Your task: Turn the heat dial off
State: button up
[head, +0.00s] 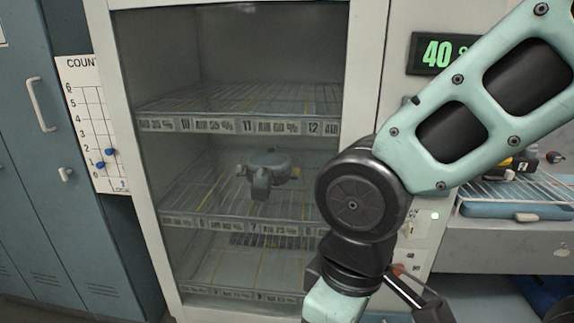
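A tall cabinet (361,75) with a pale frame and a see-through front fills the middle. A black display (429,54) at its upper right shows a green 40. Below it, a pale control panel (425,222) with a small lit green spot is partly hidden by my arm. A small red-orange part (398,268) shows low on this panel; I cannot tell if it is the heat dial. My mint arm reaches down across the panel. A dark jointed piece at the bottom may belong to my gripper, but its fingertips cannot be made out.
Wire shelves (240,123) with number strips are inside the cabinet, with a grey-blue device (268,172) on the middle one. Blue lockers (40,190) and a white count board (92,125) stand left. A bench (500,238) with a blue-edged rack (515,208) is right.

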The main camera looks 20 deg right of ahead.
aim_at(396, 271)
jog(key=i+z, duration=0.1)
jog(key=z, duration=0.3)
jog(key=i+l+z, duration=0.1)
jog(key=z, duration=0.3)
jog(key=u, duration=0.65)
jog(key=i+l, duration=0.15)
jog(key=l, duration=0.25)
jog(key=i+l+z, duration=0.15)
jog(key=l, duration=0.25)
jog(key=z, duration=0.5)
jog(key=k+z, duration=0.15)
jog(key=z, duration=0.35)
jog(key=k+z, duration=0.1)
jog(key=z, duration=0.4)
